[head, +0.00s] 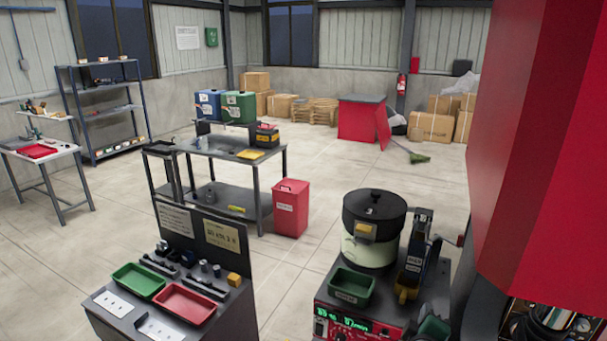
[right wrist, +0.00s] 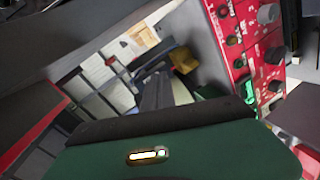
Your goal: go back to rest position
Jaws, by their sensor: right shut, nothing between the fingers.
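In the right wrist view my right gripper (right wrist: 155,92) is shut, with its dark fingers together and nothing between them. The green housing with a small lit strip fills the bottom of that view. A red control panel (right wrist: 240,45) with knobs is close on its right. In the head view the same red panel (head: 345,327) with a lit green display is on the front of the bowl feeder bench. The bowl feeder (head: 374,232), with a black lid, stands upright there. My left gripper is not in view.
A green bin (head: 352,284) is by the feeder. A grey console (head: 215,318) with a green tray (head: 138,281) and a red tray (head: 185,304) stands front left. A large red panel (head: 545,130) blocks the right side. Open floor (head: 325,170) lies beyond the benches.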

